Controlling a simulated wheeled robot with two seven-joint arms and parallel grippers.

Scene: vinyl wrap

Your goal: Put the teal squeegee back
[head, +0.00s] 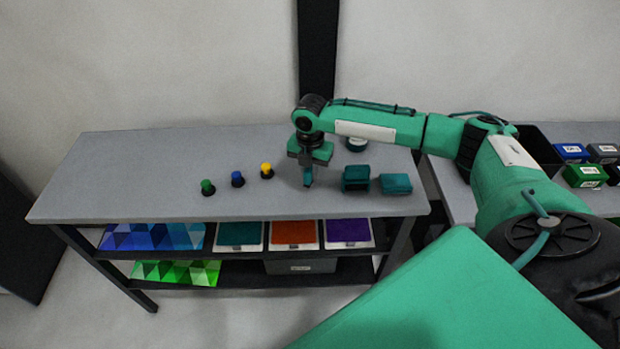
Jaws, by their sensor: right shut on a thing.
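My right gripper (308,164) points down over the middle of the grey table (130,165). It is shut on a small dark teal piece, the teal squeegee (307,180), which hangs below the fingers close to the tabletop. I cannot tell whether it touches the table. The fingers hide much of it. Right of the gripper stand a teal open holder (356,175) and a teal block (396,184), side by side. My left gripper is out of view.
Green (207,187), blue (238,179) and yellow (266,170) capped pieces stand in a slanting row left of the gripper. Shelves below hold coloured sheets and trays (240,236). The table's left part is clear.

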